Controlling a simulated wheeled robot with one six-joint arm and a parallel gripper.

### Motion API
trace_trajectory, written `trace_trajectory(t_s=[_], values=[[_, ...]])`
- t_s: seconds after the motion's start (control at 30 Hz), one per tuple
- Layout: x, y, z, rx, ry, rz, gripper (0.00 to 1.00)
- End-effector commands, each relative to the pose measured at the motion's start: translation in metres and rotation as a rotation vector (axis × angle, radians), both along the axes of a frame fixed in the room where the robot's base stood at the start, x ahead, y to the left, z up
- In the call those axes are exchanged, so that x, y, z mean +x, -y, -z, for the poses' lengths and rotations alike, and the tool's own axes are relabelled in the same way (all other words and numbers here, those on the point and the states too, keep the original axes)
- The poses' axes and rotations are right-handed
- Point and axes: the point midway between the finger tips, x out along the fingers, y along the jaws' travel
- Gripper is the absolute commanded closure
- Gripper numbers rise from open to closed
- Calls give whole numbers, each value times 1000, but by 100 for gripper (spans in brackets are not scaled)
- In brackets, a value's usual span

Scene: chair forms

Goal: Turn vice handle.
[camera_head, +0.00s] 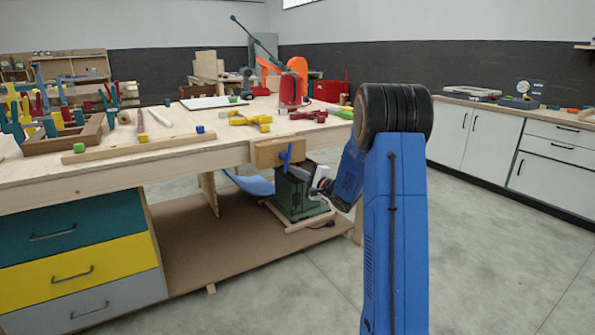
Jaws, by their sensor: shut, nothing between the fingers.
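The vice (268,152) is a wooden block jaw fixed to the near right corner of the workbench. Its blue handle (286,157) sticks out from the jaw's front face and stands close to upright, slightly tilted. My gripper (314,190) is shut and empty, a little to the right of and below the handle. It appears apart from the handle, though the depth between them is hard to judge. My blue arm hides part of the area behind the gripper.
The workbench (100,170) holds yellow clamps (250,121), a red tool (290,88) and a wooden tool rack (62,137). A green machine (298,198) stands on the lower shelf behind my gripper. White cabinets (490,140) line the right wall. The floor between is clear.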

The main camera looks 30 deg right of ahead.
Motion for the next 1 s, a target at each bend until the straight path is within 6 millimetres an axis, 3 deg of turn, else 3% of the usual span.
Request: trace_trajectory(t_s=[1.0], values=[[0,-13,2,-4,0,-2,100]])
